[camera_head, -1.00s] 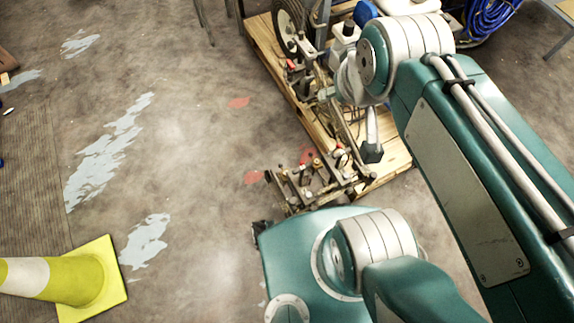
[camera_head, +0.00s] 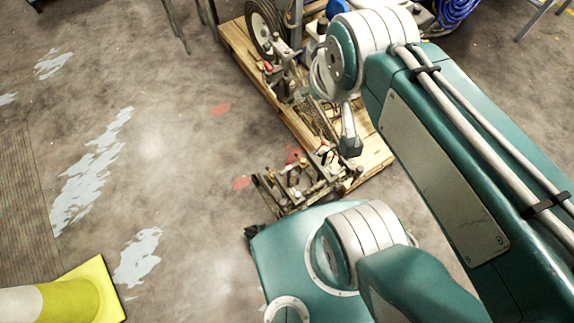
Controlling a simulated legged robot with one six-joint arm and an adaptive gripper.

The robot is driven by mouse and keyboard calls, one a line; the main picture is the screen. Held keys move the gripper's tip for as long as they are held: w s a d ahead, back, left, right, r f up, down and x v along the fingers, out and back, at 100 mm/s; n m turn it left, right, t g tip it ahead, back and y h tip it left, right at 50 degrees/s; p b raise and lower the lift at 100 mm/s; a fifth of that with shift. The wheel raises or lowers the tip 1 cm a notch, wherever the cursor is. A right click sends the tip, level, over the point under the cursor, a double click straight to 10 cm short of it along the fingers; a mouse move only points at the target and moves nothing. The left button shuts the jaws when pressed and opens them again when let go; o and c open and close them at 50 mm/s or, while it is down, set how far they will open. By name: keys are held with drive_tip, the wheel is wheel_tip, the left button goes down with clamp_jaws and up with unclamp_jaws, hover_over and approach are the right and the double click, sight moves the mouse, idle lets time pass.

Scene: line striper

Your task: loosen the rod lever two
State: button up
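The line striper (camera_head: 290,60) stands on a wooden pallet (camera_head: 236,45), with a large wheel (camera_head: 264,28) at its far left. Its near end carries a bracket of rods with several small levers and clamps (camera_head: 300,182), reaching past the pallet's edge above the floor. More clamps and knobs sit further up, near the wheel. I cannot tell which lever is rod lever two. My arm comes in from the right, and its wrist hangs over the middle of the striper. My gripper's fingers cannot be made out; I see no contact with a lever.
Blue hose (camera_head: 455,10) is coiled at the top right. The concrete floor (camera_head: 180,150) left of the pallet is clear, with flaked pale and red paint marks.

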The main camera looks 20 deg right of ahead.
idle(0.4)
drive_tip(key=w+d+f+m+g+y, duration=0.2)
drive_tip(key=w+f+m+g, duration=0.35)
drive_tip(key=w+f, duration=1.3)
drive_tip(key=m+g+y, duration=0.2)
drive_tip(key=m+g, duration=0.1)
drive_tip(key=m, duration=0.4)
approach(289, 162)
drive_tip(key=shift+n, duration=0.25)
drive_tip(key=x, duration=1.1)
drive_tip(key=shift+f, duration=0.15)
clamp_jaws()
